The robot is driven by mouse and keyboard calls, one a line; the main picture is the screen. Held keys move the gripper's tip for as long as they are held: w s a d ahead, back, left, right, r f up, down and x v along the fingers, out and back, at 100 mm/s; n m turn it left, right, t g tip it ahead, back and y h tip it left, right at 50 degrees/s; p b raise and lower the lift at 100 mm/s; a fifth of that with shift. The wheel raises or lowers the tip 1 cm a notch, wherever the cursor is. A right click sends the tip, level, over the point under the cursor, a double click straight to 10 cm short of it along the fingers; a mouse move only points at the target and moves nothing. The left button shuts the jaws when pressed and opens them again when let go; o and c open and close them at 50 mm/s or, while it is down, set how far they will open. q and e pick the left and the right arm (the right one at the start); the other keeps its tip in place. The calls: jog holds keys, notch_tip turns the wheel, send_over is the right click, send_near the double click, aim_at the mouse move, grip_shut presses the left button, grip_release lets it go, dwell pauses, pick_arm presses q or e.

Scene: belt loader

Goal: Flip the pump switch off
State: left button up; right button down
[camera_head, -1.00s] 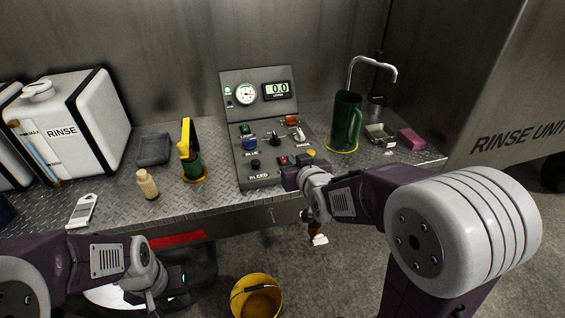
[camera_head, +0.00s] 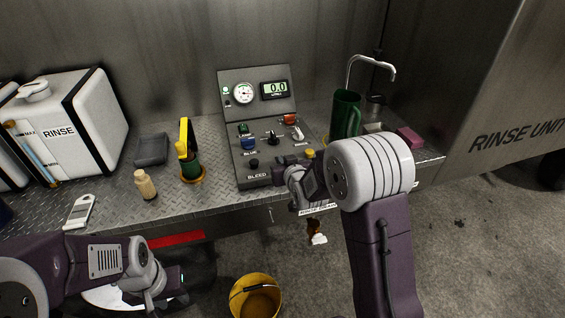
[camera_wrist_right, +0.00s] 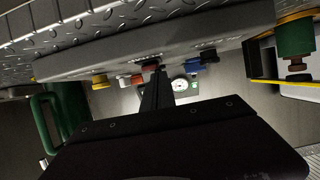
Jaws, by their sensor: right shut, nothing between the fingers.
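The grey control panel (camera_head: 262,110) stands on the bench with a round gauge and a digital display on its raised back. Its sloped front carries a blue control (camera_head: 249,143), a black knob (camera_head: 272,138), a red part (camera_head: 290,119) beside a metal toggle lever (camera_head: 297,133), and a black knob by the word BLEED. My left gripper (camera_head: 152,300) hangs before the bench, fingers unclear.
A green mug (camera_head: 345,115) stands right of the panel near a bent tap (camera_head: 372,60) and a pink sponge (camera_head: 409,137). A yellow bucket (camera_head: 256,299) is on the floor.

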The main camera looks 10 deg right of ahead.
jog(key=shift+f, duration=0.1)
jog(key=shift+s+f+b, duration=0.15)
jog(key=shift+f+b, duration=0.45)
jog(key=shift+b, duration=0.2)
jog(key=shift+s+r, duration=0.1)
jog(key=shift+r, duration=0.15)
pick_arm(q)
jog(key=shift+s+p, duration=0.1)
jog(key=shift+p, duration=0.7)
pick_arm(e)
jog(key=shift+r, duration=0.8)
